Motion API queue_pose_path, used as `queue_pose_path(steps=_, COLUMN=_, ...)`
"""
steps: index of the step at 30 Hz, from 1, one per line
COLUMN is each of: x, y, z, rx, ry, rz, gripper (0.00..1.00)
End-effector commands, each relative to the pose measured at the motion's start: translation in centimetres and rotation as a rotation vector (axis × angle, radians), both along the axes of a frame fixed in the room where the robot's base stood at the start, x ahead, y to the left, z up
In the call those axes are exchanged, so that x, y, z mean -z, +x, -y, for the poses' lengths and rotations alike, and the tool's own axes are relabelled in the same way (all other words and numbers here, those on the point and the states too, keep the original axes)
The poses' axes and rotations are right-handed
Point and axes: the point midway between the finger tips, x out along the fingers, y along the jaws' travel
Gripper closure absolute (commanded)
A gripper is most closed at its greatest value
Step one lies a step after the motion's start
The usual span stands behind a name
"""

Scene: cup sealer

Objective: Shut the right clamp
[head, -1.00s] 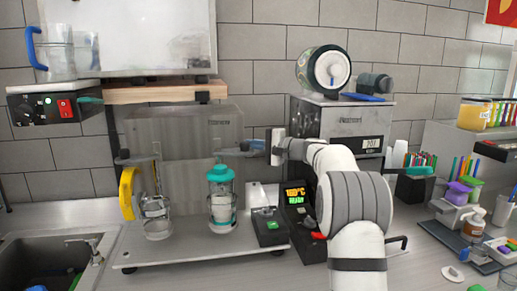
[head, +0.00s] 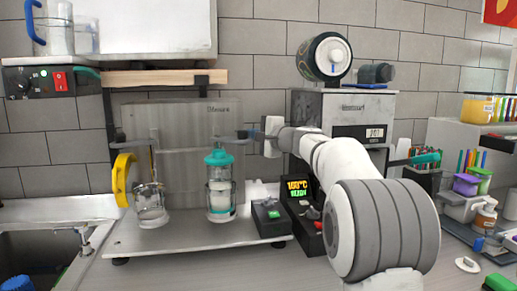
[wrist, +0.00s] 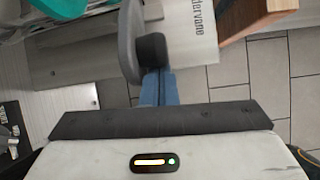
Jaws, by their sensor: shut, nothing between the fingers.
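The sealer stands on a grey base plate (head: 190,239). Its right clamp is at a grey horizontal bar (head: 222,139) above a clear cup (head: 220,200) with a teal top (head: 218,158). My gripper (head: 244,134) is at the right end of this bar, its blue-grey fingers pointing left. In the wrist view my shut, empty fingers (wrist: 157,82) reach a black knob (wrist: 152,47) beside a dark grey rounded part (wrist: 130,42), touching or nearly so. Whether the clamp is open or shut is unclear. The yellow left clamp handle (head: 124,180) hangs beside another clear cup (head: 150,204).
A grey machine (head: 345,110) stands behind my arm. The sink (head: 45,250) is at left, crowded counter items at right.

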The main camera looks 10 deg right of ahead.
Motion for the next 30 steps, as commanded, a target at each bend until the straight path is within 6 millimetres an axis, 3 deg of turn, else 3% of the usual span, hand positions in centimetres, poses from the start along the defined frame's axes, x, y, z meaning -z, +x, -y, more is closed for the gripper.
queue_pose_path(steps=3, x=0.8, y=-1.2, z=-0.8, rx=0.090, ry=-0.001, rz=0.004, gripper=1.00)
queue_pose_path(steps=21, x=-0.6, y=-5.6, z=-5.4, rx=0.633, ry=0.000, rz=-0.003, gripper=1.00)
queue_pose_path(steps=30, x=-0.2, y=-6.6, z=-7.5, rx=0.654, ry=0.001, rz=0.001, gripper=1.00)
